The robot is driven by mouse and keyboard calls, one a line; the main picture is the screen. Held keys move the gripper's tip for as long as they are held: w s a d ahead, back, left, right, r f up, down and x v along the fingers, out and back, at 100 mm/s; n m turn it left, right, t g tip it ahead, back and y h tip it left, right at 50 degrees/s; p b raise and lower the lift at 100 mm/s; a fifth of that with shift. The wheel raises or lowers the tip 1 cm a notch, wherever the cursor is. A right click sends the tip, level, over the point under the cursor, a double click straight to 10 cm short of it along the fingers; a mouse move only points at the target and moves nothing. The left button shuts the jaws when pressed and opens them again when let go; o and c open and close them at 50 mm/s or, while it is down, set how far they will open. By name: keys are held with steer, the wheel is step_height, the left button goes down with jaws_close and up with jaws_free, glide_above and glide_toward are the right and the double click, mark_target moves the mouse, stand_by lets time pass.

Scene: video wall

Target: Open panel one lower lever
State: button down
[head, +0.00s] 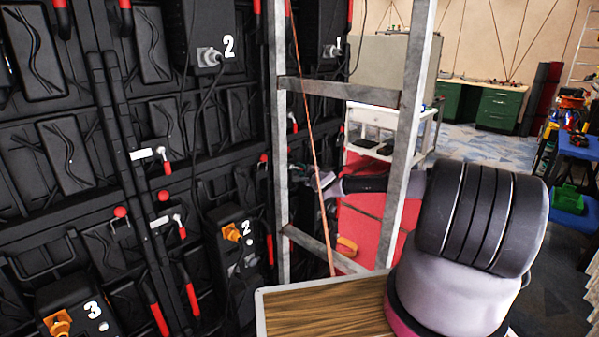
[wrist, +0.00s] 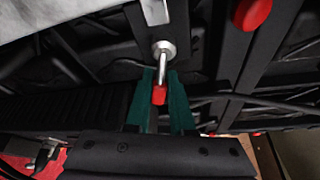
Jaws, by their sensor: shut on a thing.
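In the wrist view, a lever (wrist: 159,94) with a silver pivot, a thin metal shaft and a red tip hangs from the black panel. My gripper (wrist: 164,82) has its two green fingers on either side of the red tip and is shut on it. In the head view, my gripper (head: 298,172) is small and partly hidden near the ladder, close to the back of the black wall. The lever it holds cannot be made out clearly there. A white "1" marks a black box (head: 331,49) on the panel above.
A metal ladder (head: 409,100) stands between the head camera and my gripper. A wooden-topped surface (head: 325,310) is in front. Other red-tipped levers (head: 164,160) line the wall at left. A white cart (head: 375,120) stands behind the ladder. A red knob (wrist: 252,13) is near the gripper.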

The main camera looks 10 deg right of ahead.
steer(key=shift+r+n+t, duration=0.2)
steer(key=shift+n+t, duration=0.1)
steer(key=shift+n, duration=0.4)
steer(key=shift+r+n+t, duration=0.2)
steer(key=shift+n+t, duration=0.1)
steer(key=shift+n, duration=0.4)
steer(key=c, duration=0.8)
jaws_free()
steer(key=shift+d+r, duration=0.1)
steer(key=v, duration=0.7)
steer(key=shift+s, duration=0.2)
steer(key=shift+d+n, duration=0.15)
steer(key=shift+n, duration=0.15)
